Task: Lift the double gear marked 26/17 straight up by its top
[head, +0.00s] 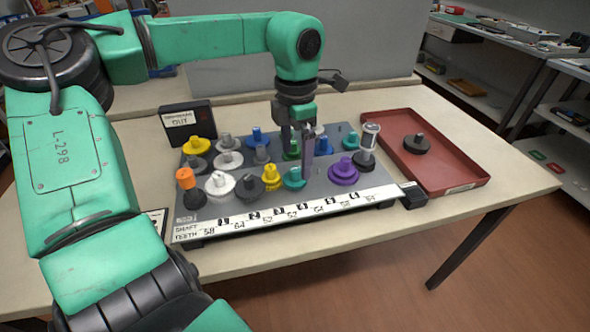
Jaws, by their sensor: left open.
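Several coloured gears with upright hubs stand on a grey board (215,209) on the table. No 26/17 marking is legible, so I cannot tell which gear bears it. My left gripper (297,157) points down over the middle of the board, its fingers apart and low among the gears. A green gear (291,154) is partly hidden behind the fingers. A teal gear (294,180) stands just in front of them. A blue gear (321,145) is to their right and a purple gear (343,173) farther right. I cannot tell whether any finger touches a gear. My right gripper is out of view.
A red tray (462,174) at the right holds one dark gear (416,144). A black box (188,122) stands behind the board's left end. A labelled white strip (290,212) runs along the board's front edge. Other gears crowd closely around the gripper.

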